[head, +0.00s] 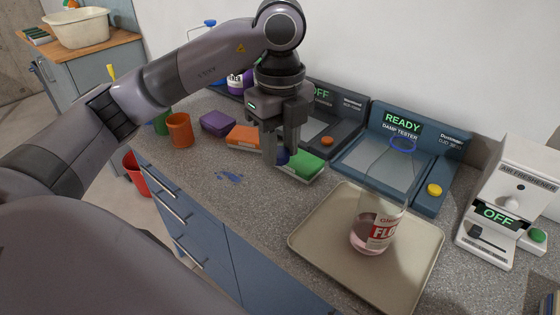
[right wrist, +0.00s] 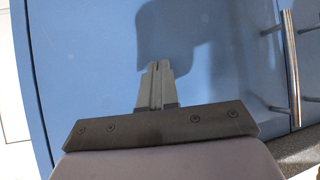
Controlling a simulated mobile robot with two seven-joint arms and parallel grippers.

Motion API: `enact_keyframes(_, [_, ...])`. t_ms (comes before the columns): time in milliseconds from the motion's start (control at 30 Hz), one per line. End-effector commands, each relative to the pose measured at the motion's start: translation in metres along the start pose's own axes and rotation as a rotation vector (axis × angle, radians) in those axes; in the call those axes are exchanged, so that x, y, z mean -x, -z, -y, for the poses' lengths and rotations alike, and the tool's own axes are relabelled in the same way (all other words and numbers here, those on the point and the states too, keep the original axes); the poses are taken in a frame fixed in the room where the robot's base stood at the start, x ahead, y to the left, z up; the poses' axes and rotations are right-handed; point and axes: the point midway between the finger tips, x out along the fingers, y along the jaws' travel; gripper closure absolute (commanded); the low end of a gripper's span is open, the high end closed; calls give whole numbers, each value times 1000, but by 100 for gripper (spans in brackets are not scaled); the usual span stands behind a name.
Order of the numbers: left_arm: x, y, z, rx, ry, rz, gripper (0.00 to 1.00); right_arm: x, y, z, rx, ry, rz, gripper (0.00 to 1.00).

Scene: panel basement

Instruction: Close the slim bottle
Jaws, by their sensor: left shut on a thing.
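The slim bottle (head: 375,235) stands upright on a beige tray (head: 318,226) in the head view. It is clear, with a red and white label, some pink liquid low down and a blue ring at its narrow neck; no cap shows on top. My left gripper (head: 282,152) points down, left of the bottle and apart from it. It is shut on a small dark blue cap (head: 282,157), partly hidden by the fingers. My right gripper (right wrist: 156,85) shows in the right wrist view, its fingers together and empty, before a blue cabinet front.
A damp tester (head: 370,160) marked READY stands behind the bottle, and a white air freshener box (head: 512,190) stands to the right. Green and orange sponge-like blocks (head: 245,137), a purple block and an orange cup (head: 179,130) are on the left.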

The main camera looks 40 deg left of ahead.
Motion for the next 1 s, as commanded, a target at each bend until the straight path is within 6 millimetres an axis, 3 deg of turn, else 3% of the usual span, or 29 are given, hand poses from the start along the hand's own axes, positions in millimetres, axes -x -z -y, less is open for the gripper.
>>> enact_keyframes(100, [24,-1,0,2,3,1,92,4,6,0,0,-1,0,100])
enact_keyframes(400, [55,-1,0,3,1,1,92,9,12,0,-1,-1,1,100])
enact_keyframes(1000, [64,0,0,2,-1,0,92,10,12,0,-3,0,1,100])
